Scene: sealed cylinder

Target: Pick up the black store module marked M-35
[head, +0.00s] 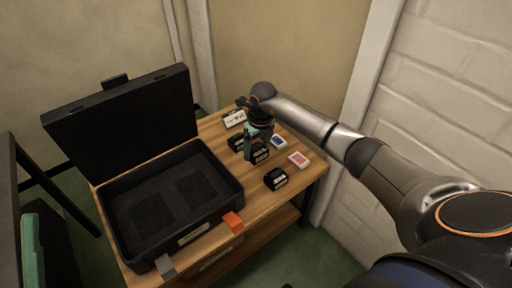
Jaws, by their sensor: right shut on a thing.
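Several small black modules with white labels stand on the wooden table right of the open case. One black module (261,156) is at my right gripper (252,149), which points down and is shut on it. Another black module (276,179) stands nearer the front, clear of the gripper. A third dark module (236,142) shows just left of the fingers, partly hidden. The label marks are too small to read, so I cannot tell which is M-35. My left gripper is not in view.
An open black case (218,164), empty inside, fills the table's left part, with its lid raised at the back. A white-labelled item (234,119), a blue card box (279,142) and a red card box (299,160) lie nearby. A wall (440,100) is close on the right.

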